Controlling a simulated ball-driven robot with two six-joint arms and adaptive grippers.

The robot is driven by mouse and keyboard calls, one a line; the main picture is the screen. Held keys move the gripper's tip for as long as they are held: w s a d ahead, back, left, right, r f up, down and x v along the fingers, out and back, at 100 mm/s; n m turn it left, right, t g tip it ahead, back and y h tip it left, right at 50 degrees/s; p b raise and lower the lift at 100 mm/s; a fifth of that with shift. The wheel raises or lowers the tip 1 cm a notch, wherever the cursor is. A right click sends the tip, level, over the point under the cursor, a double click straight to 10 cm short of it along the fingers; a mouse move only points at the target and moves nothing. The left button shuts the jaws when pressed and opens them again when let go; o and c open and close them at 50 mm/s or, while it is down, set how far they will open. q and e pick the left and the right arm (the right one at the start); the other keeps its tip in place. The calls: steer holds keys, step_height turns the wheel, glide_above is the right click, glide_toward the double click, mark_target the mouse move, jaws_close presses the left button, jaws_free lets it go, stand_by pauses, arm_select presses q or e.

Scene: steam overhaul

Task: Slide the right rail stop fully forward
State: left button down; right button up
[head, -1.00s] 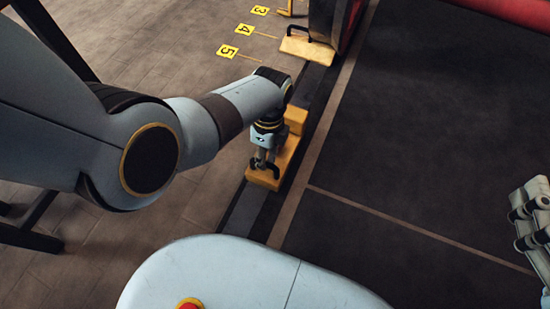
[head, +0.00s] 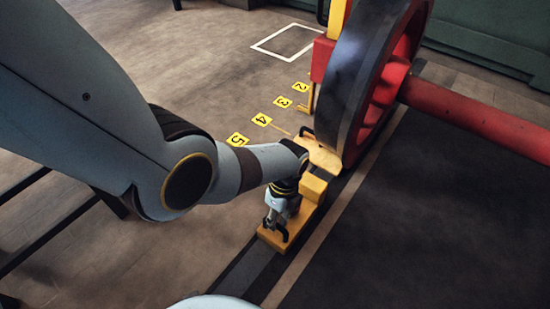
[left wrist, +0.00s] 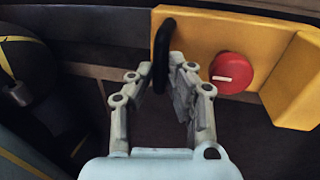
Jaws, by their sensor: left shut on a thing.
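The yellow rail stop (head: 313,189) sits on the dark rail, its raised block close behind a yellow wedge plate at the wheel. I cannot tell whether the two touch. My left gripper (head: 275,223) is over the near end of the stop, shut on its black handle (left wrist: 163,50). In the left wrist view my left gripper (left wrist: 160,75) has its fingers about the handle's lower part. A red round knob (left wrist: 231,73) with a white mark is on the stop's yellow face, right of the handle. My right gripper is out of view.
The wedge plate (head: 322,157) lies just ahead, under a big dark-rimmed wheel (head: 362,75) with a red axle (head: 480,122). Yellow number tags, including tag 5 (head: 237,139), lie on the floor left of the rail. Dark floor right of the rail is clear.

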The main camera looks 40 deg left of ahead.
arm_select(q)
steer(key=shift+w, duration=0.75)
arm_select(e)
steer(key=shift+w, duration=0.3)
arm_select(q)
steer(key=shift+w, duration=0.1)
steer(key=c, duration=1.3)
jaws_free()
steer(key=shift+r, duration=0.15)
steer(key=r, duration=0.3)
steer(key=w+r, duration=0.1)
steer(key=r, duration=0.3)
steer(key=w+r, duration=0.1)
steer(key=r, duration=0.3)
steer(key=shift+d+r, duration=0.1)
steer(key=shift+r, duration=0.15)
